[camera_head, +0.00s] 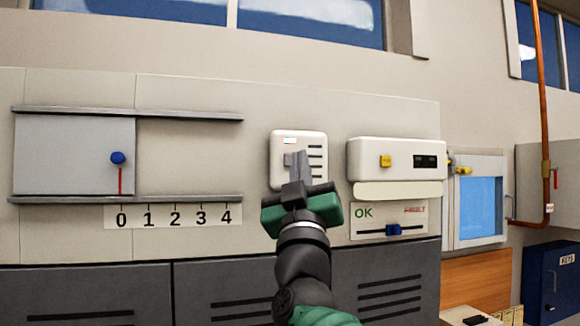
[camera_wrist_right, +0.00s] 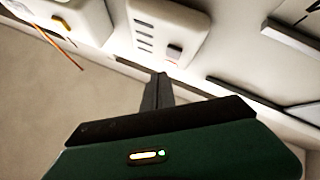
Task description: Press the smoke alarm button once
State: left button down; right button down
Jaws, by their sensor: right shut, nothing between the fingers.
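The smoke alarm appears to be the small white wall box (camera_head: 315,142) with dark slots, in the middle of the head view. It also shows at the top of the wrist view (camera_wrist_right: 180,18). Its grey button (camera_wrist_right: 175,50) stands out from the face in the wrist view; in the head view it is partly behind my fingers. My right gripper (camera_head: 299,158) is shut and empty, its fingers pointing up at the box. In the wrist view the fingertips (camera_wrist_right: 159,78) are below and left of the button, with an apparent gap. My left gripper is not in view.
Right of the alarm is a white box (camera_head: 420,147) with a yellow button (camera_head: 385,160), above an OK/FAULT slider panel (camera_head: 375,213). At left, a sliding panel (camera_head: 60,155) with a blue knob sits between rails over a 0–4 scale. Grey slotted cabinets (camera_head: 100,290) stand below.

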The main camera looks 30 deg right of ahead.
jog(key=s, duration=0.3)
jog(key=shift+a+b, duration=0.3)
jog(key=shift+a, duration=0.05)
jog(key=shift+w, duration=0.2)
jog(key=shift+s, duration=0.15)
